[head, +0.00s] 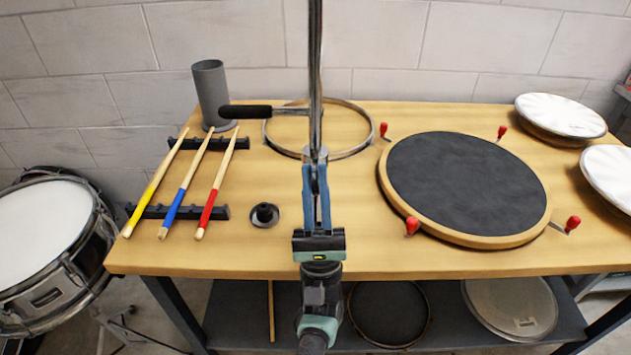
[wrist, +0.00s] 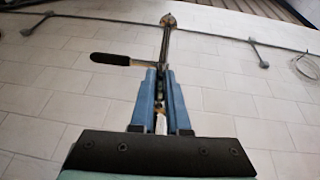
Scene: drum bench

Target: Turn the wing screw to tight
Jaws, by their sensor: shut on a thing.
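A chrome upright rod (head: 316,75) stands in the middle of the head view, with a side arm ending in a black grip (head: 246,112). The rod (wrist: 165,45) and the black grip (wrist: 110,59) also show in the wrist view. My gripper (head: 316,168) has its blue fingers closed at the rod's lower visible part. A small metal piece, which looks like the wing screw (head: 317,154), shows just at the fingertips and is mostly hidden between them. In the wrist view my gripper (wrist: 161,72) is shut on it. How far the screw is turned cannot be told.
The wooden bench (head: 470,262) holds a black practice pad (head: 468,185) with red-handled clamps, a metal hoop (head: 366,118), a grey cup (head: 210,92), drumsticks (head: 215,190) on a black rack and a black round part (head: 265,214). White drumheads (head: 560,112) lie at the right.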

